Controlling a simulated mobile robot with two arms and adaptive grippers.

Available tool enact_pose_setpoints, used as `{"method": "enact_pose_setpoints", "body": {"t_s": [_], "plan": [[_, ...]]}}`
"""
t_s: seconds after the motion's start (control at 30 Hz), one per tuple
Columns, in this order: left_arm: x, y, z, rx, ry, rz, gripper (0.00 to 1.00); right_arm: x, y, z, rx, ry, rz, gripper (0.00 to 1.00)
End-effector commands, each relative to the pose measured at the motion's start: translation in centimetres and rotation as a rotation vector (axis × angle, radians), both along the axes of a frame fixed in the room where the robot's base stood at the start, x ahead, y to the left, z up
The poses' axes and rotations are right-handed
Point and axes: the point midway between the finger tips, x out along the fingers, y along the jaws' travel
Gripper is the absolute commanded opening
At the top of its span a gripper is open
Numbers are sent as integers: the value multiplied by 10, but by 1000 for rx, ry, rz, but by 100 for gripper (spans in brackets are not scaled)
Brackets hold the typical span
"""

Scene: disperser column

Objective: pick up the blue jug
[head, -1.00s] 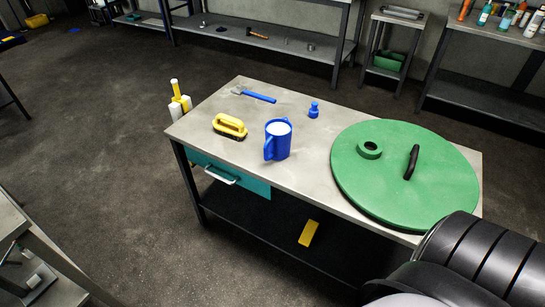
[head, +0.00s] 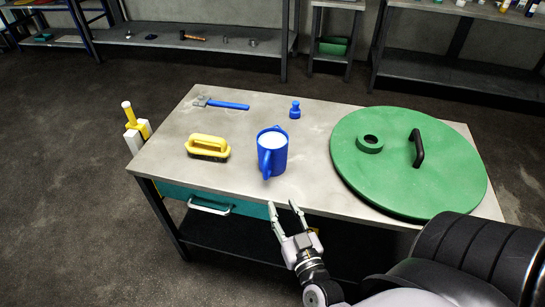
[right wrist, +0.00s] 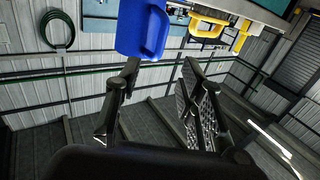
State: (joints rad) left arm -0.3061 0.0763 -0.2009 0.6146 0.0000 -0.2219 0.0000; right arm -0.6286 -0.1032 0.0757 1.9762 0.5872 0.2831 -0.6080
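The blue jug (head: 273,152) stands upright on the grey table, with a white or pale top and its handle toward the front. My right gripper (head: 284,206) is open and empty, just off the table's front edge, below and in front of the jug and apart from it. In the right wrist view the gripper's fingers (right wrist: 160,82) are spread, and the blue jug (right wrist: 143,28) shows beyond them at the top, cut off by the frame edge. My left gripper is not in view.
On the table (head: 225,177) are a yellow-handled brush (head: 208,146) left of the jug, a blue-handled tool (head: 226,105), a small blue bottle-like object (head: 295,110) and a large green lid (head: 400,185) at right. A teal drawer (head: 238,206) with a white handle is below the tabletop.

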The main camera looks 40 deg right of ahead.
Motion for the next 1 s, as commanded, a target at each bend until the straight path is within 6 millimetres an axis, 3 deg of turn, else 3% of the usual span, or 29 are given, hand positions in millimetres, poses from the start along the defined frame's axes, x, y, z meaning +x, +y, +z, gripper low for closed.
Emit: {"method": "enact_pose_setpoints", "body": {"t_s": [0.3,1.0], "plan": [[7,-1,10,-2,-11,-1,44,65,-18,2,-1,-2,1,36],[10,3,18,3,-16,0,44,135,-37,0,1,2,1,36]]}}
